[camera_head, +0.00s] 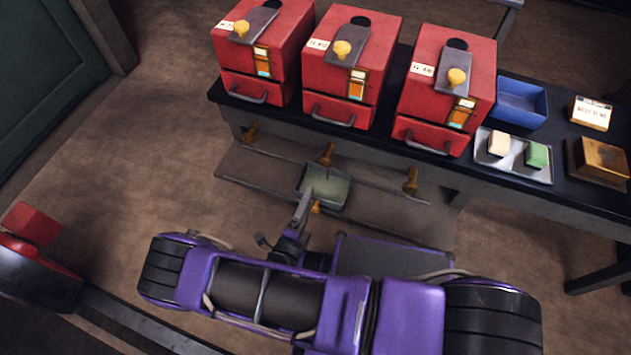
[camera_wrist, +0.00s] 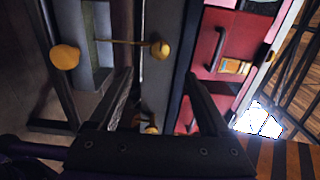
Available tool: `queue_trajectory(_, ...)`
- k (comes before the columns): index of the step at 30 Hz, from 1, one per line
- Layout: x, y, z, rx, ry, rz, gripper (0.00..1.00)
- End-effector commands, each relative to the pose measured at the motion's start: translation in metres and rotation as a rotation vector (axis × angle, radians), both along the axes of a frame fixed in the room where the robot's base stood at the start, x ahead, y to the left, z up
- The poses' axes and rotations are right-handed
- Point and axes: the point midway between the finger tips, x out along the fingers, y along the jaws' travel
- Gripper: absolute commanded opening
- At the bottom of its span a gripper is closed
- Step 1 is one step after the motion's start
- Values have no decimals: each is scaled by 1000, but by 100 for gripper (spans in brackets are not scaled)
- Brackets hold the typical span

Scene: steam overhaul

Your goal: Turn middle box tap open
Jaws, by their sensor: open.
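The middle box tap (camera_head: 327,153) is a brass fitting below the middle red box (camera_head: 353,62), in front of the dark table's lower part. In the wrist view, which is turned sideways, a brass tap (camera_wrist: 160,48), apparently this one, shows just beyond and between my fingertips. My gripper (camera_wrist: 160,75) is open, with nothing between its fingers. In the head view my gripper (camera_head: 303,206) is low, beside a shallow grey tray (camera_head: 346,195) under the middle tap; its fingers are hard to make out. I cannot tell the tap's setting.
Other brass taps are at left (camera_head: 250,131) and right (camera_head: 410,181). A brass knob (camera_head: 316,208) is at the tray's front; a thin rail runs below the taps. A blue bin (camera_head: 520,103) and metal tray (camera_head: 513,172) are on the table. Open floor lies left.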

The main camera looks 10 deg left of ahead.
Motion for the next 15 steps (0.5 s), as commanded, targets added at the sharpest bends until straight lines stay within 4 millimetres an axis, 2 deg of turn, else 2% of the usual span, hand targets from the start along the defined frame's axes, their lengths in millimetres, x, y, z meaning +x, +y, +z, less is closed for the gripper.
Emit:
queue_trajectory(3, -19, 3, 0, 0, 1, 2, 81)
queue_trajectory(6, -28, 4, 0, 0, -1, 0, 81)
queue_trajectory(15, -34, 5, 0, 0, -1, 0, 81)
